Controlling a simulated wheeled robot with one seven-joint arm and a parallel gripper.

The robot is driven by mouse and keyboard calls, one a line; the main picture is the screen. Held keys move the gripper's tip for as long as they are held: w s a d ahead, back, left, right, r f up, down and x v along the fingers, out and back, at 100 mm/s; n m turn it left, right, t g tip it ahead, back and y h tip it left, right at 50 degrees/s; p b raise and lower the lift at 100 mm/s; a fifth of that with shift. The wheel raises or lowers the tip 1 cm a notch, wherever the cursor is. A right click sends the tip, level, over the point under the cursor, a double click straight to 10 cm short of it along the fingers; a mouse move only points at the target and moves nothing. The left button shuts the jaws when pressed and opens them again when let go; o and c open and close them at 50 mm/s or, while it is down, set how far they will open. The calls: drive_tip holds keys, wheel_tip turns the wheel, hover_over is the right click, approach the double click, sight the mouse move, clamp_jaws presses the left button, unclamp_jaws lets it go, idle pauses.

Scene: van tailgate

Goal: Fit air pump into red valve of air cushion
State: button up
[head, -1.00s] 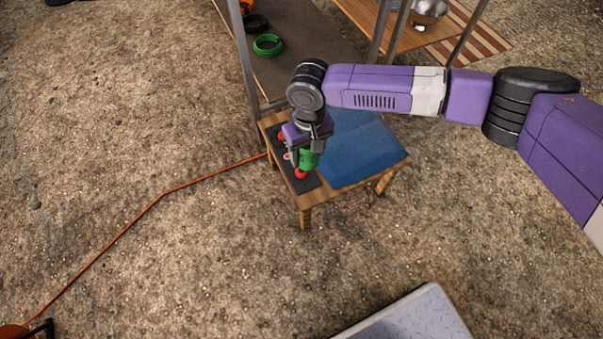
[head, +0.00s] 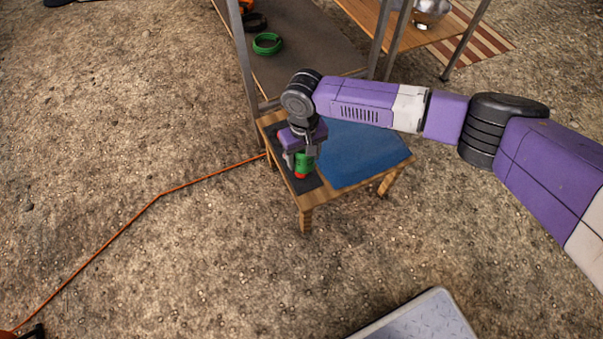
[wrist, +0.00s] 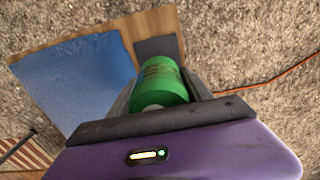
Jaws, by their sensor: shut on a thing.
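My gripper (head: 301,157) is shut on the green air pump (head: 304,164) above the left part of a small wooden table. In the wrist view the pump (wrist: 160,84) is a green cylinder with dark markings, between the fingers. A red part (head: 300,176) shows right at the pump's lower end; I cannot tell whether it is the valve or part of the pump, or whether anything is seated. A dark pad (head: 312,184) lies under the pump. A blue, cushion-like slab (head: 360,155) lies beside it on the right. The pump's lower end is hidden in the wrist view.
The wooden table (head: 306,204) stands on gravelly ground, against a metal-framed shelf with a green coil (head: 267,43). An orange cable (head: 205,177) runs from the table to the lower left. A metal bowl (head: 430,10) stands at the back right.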

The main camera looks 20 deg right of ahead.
drive_tip(key=shift+w+f+b, duration=0.25)
drive_tip(key=shift+f+b, duration=0.1)
drive_tip(key=shift+f, duration=0.25)
drive_tip(key=shift+w+f+b, duration=0.2)
drive_tip(key=shift+f+b, duration=0.2)
drive_tip(key=shift+f, duration=0.25)
drive_tip(key=shift+w+f+b, duration=0.25)
drive_tip(key=shift+f+b, duration=0.1)
drive_tip(key=shift+f, duration=0.25)
drive_tip(key=shift+p, duration=0.5)
drive_tip(key=shift+f, duration=0.25)
drive_tip(key=shift+f, duration=0.35)
drive_tip(key=shift+f, duration=0.35)
drive_tip(key=shift+f+b, duration=0.3)
drive_tip(key=shift+f, duration=0.35)
